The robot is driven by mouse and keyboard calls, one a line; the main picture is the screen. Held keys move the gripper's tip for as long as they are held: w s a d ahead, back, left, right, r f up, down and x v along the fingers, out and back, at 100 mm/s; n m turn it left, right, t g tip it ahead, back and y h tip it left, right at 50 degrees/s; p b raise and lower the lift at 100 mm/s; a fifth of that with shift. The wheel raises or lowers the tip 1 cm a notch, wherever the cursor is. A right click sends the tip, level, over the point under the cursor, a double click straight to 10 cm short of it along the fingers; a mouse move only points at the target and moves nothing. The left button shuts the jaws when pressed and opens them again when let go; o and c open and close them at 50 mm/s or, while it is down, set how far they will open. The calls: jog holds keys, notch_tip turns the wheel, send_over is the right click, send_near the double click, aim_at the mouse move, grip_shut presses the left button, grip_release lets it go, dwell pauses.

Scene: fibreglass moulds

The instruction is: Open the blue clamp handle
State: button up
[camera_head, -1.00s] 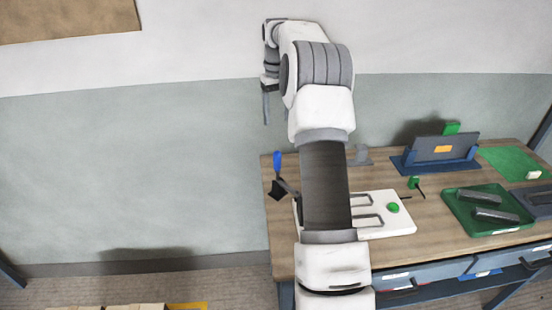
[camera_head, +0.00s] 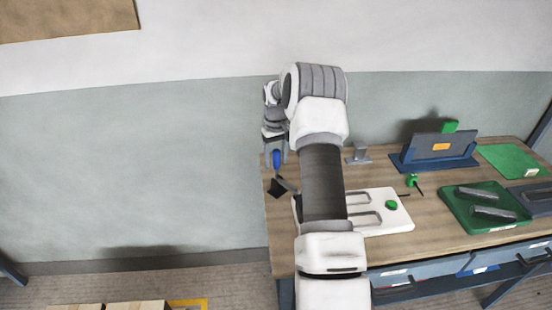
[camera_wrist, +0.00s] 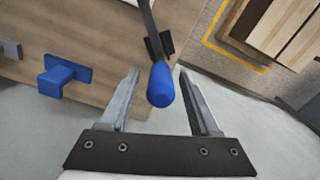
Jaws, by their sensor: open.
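The blue clamp handle (camera_head: 277,159) stands upright at the left end of the workbench, above its dark clamp body (camera_head: 278,188). In the wrist view the blue handle grip (camera_wrist: 161,84) lies between the two fingers of my gripper (camera_wrist: 157,88), with a gap on each side. A dark metal arm runs from the grip up to the top edge of that view. My gripper (camera_head: 275,157) is open around the handle in the head view and not closed on it. My arm hides part of the white mould plate (camera_head: 385,228) beside the clamp.
A blue bracket (camera_wrist: 62,75) sits on the bench left of my gripper in the wrist view. A green tray (camera_head: 460,221) with dark bars and a blue stand (camera_head: 410,163) are farther right. Wooden boards (camera_wrist: 275,30) lie on the floor inside a yellow line.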

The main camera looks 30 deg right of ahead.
jog(key=shift+f, duration=0.3)
grip_shut()
jog(key=shift+r, duration=0.1)
dwell(1.2)
